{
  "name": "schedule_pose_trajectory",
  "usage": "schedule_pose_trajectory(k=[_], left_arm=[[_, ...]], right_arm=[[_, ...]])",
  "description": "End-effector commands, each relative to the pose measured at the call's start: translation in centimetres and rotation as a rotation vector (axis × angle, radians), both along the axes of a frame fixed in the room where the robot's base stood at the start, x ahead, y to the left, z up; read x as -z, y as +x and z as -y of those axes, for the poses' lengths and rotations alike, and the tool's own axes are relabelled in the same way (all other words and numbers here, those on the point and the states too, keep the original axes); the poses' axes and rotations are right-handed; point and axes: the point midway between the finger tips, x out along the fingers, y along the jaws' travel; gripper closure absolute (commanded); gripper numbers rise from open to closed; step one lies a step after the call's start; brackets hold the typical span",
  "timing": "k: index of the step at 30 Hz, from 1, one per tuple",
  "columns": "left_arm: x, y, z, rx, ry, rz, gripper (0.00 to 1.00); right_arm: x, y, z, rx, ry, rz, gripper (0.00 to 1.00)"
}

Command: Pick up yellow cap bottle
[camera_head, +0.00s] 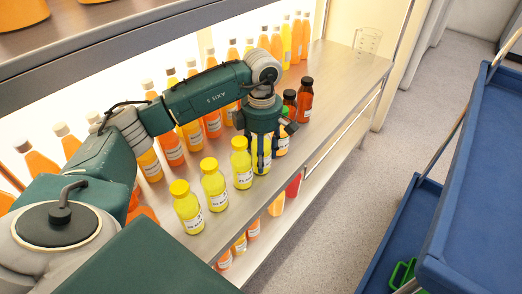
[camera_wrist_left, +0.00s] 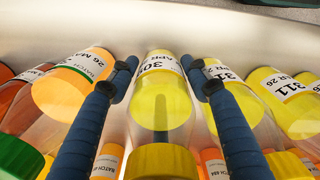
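Several bottles with yellow caps and yellow juice stand in a row along the front of the shelf, among them one at the near end (camera_head: 187,208), one beside it (camera_head: 214,186) and one next to my gripper (camera_head: 241,164). My left gripper (camera_head: 262,165) points down at a further yellow cap bottle, which it partly hides in the head view. In the left wrist view that bottle (camera_wrist_left: 160,105) stands upright between the two blue fingers (camera_wrist_left: 163,75), its cap nearest the camera. The fingers are spread on both sides with small gaps. My right gripper is out of view.
Orange bottles (camera_head: 172,147) fill the rows behind. A glass beaker (camera_head: 367,41) stands at the shelf's far end. A blue cart (camera_head: 475,190) is at right, with open floor between.

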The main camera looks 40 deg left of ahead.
Motion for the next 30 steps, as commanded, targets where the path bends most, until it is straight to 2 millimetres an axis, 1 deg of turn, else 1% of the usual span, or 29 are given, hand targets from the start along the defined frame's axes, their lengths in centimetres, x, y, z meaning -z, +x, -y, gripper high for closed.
schedule_pose_trajectory(k=[1,4,5,12,16,20,24,25,29,30], left_arm=[[0.0,0.0,0.0,0.000,0.000,0.000,0.68],[0.0,0.0,0.0,0.000,0.000,0.000,0.88],[-0.1,0.0,0.0,0.000,0.000,0.001,0.91],[-0.2,0.0,0.0,0.000,0.000,0.001,0.91],[-0.8,0.1,0.0,0.000,0.000,0.002,0.91],[-2.1,0.1,0.0,0.000,0.000,0.004,0.91],[-4.1,0.1,0.1,0.000,0.000,0.005,0.91],[-3.7,0.0,1.0,0.006,-0.001,0.002,0.91],[-3.7,-0.2,3.8,0.007,-0.003,0.002,0.91],[-3.6,-0.3,4.9,0.008,-0.003,0.002,0.91]], right_arm=[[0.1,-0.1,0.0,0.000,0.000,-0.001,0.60],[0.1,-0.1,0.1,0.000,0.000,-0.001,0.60],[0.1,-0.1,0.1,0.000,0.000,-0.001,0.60],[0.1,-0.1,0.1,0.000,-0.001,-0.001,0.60],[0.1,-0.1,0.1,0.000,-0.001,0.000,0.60],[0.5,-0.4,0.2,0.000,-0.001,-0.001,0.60],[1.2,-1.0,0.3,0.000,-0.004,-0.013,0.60],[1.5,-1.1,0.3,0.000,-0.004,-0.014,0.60],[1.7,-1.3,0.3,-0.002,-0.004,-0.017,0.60],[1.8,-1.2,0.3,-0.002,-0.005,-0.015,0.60]])
